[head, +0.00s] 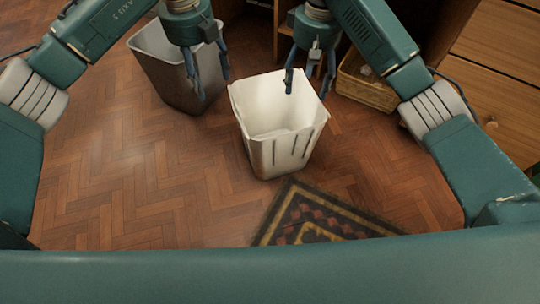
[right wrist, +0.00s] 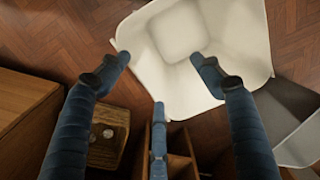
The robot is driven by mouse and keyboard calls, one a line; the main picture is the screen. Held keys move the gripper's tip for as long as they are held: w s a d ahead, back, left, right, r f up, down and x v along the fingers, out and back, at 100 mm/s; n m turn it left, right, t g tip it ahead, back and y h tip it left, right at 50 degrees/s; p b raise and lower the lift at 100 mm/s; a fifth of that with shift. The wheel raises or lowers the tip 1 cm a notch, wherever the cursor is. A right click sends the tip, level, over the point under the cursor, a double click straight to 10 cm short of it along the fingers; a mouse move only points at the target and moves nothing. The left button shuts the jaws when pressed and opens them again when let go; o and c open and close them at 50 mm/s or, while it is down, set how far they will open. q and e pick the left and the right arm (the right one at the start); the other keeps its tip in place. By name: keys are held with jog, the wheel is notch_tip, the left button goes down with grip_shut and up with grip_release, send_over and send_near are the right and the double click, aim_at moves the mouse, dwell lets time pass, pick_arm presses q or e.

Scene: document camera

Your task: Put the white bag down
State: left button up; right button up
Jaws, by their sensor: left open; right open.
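The white bag (head: 262,100) stands upright and open-topped in the middle of the head view, and its base appears to be on the wooden floor. Its empty inside shows in the right wrist view (right wrist: 180,30). My left gripper (head: 213,88) is open and empty, just left of the bag's rim and in front of a grey bin (head: 165,62). My right gripper (head: 309,88) is open, with its fingers over the bag's far right rim. In the right wrist view, its spread fingers (right wrist: 160,70) hold nothing. Contact with the rim cannot be told.
A patterned rug (head: 320,218) lies in front of the bag. A wicker basket (head: 365,88) stands right of it, beside a wooden drawer cabinet (head: 500,60). The grey bin also shows in the right wrist view (right wrist: 295,120). The floor (head: 120,190) at left is clear.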

jog(key=shift+d+r, duration=0.1)
jog(key=shift+r, duration=1.75)
